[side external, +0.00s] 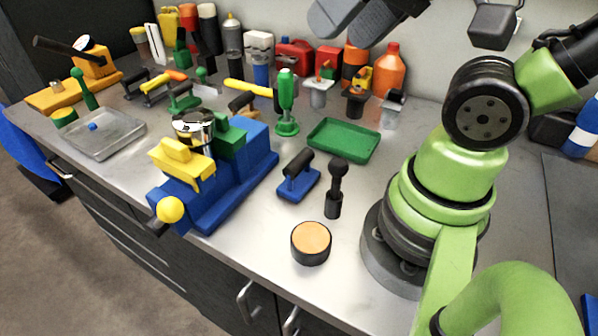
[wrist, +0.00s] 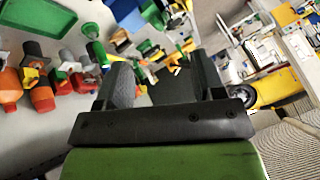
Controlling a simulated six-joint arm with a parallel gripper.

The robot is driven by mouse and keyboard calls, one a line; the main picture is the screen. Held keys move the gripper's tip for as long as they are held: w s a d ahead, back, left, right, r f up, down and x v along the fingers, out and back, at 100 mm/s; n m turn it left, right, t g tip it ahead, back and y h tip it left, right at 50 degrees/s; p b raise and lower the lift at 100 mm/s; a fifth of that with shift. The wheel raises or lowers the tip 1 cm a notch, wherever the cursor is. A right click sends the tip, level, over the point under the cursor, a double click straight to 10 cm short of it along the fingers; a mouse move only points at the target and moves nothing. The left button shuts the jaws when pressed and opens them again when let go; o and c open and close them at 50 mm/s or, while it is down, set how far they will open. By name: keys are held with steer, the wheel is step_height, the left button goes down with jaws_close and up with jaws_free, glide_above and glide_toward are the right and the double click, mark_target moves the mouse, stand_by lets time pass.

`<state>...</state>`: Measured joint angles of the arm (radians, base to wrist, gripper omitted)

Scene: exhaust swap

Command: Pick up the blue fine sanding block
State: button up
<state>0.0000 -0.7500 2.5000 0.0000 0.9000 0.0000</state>
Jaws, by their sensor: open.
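The blue sanding block (side external: 298,185) has a blue base and a black handle on top. It sits on the grey bench in the side external view, just right of the blue vise and in front of the green tray. My gripper (side external: 357,18) shows at the top of that view, partly cut off, high above the bench and well away from the block. In the wrist view my gripper (wrist: 158,82) is open, its two dark fingers spread with nothing held between them. I cannot make out the blue block in the wrist view.
The blue vise (side external: 235,185) stands left of the block. A black-handled tool (side external: 335,190) stands close on its right. A round orange-topped tin (side external: 311,243) is in front, and the green tray (side external: 344,141) is behind. Bottles and cans crowd the wall.

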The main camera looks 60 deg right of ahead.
steer(key=shift+c, duration=0.3)
stand_by(0.4)
steer(key=m+g+h, duration=0.2)
steer(key=m+g, duration=0.7)
steer(key=m, duration=0.5)
glide_above(299, 156)
steer(key=w, duration=0.1)
step_height(299, 156, down, 17)
steer(key=shift+m+g, duration=0.3)
steer(key=x, duration=0.4)
steer(key=shift+w+a+f, duration=0.1)
steer(key=shift+a+f, duration=0.05)
steer(key=shift+f, duration=0.3)
steer(key=x, duration=0.5)
steer(key=shift+w+f, duration=0.2)
steer(key=shift+f, duration=0.2)
steer(key=c, duration=1.1)
